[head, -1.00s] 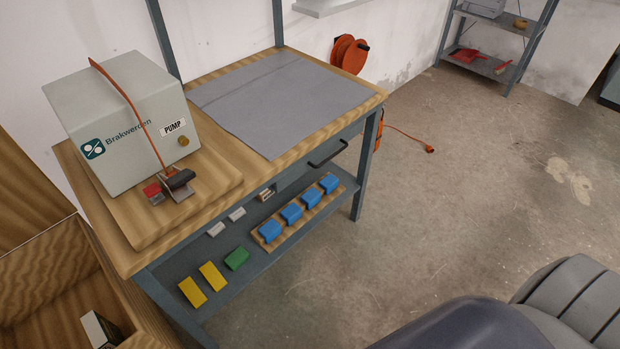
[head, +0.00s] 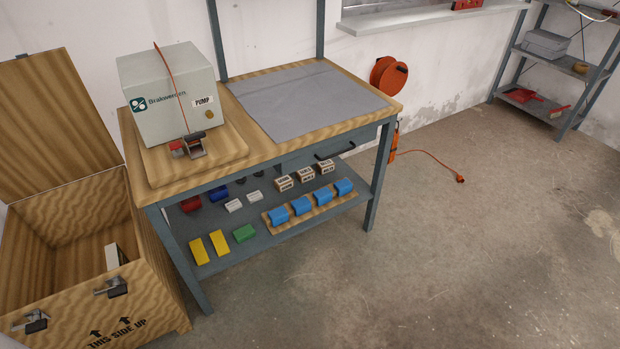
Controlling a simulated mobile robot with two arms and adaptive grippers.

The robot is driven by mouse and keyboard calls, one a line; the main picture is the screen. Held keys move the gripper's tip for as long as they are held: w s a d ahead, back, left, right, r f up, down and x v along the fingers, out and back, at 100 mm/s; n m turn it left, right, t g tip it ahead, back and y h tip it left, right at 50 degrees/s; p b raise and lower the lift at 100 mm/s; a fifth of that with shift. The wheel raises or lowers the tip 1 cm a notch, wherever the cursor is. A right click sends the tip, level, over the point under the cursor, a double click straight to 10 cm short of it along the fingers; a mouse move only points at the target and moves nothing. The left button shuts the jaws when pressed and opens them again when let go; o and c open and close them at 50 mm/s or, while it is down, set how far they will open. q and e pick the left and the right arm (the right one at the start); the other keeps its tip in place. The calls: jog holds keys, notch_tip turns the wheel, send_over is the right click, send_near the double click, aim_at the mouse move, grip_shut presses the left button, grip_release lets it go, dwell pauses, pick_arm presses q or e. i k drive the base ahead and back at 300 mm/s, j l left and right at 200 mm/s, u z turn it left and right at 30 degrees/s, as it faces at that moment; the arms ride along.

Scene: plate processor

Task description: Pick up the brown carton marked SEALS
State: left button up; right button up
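Three small brown cartons stand in a slanting row on the lower shelf (head: 262,241) of the workbench, behind a board of blue blocks. They are the left carton (head: 284,184), the middle carton (head: 306,175) and the right carton (head: 326,167). Each has dark print on its front and top, too small to read, so I cannot tell which one is marked SEALS. The bench top overhangs close above them. Neither of my grippers is in view.
Blue blocks (head: 300,206) sit on a board at the shelf's front edge. Yellow (head: 219,243) and green (head: 244,233) blocks lie left of it. An open wooden crate (head: 60,290) stands left of the bench.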

aim_at(304, 176)
jog(key=i+l+u, duration=0.15)
jog(key=u, duration=0.35)
jog(key=i+l+u, duration=0.15)
jog(key=u, duration=0.3)
jog(key=i+l+u, duration=0.1)
jog(key=l+u, duration=0.2)
jog(key=u, duration=0.2)
jog(key=i+l+u, duration=0.15)
jog(key=l+u, duration=0.2)
jog(key=l, duration=1.1)
jog(key=l+u, duration=0.35)
jog(key=l, duration=1.15)
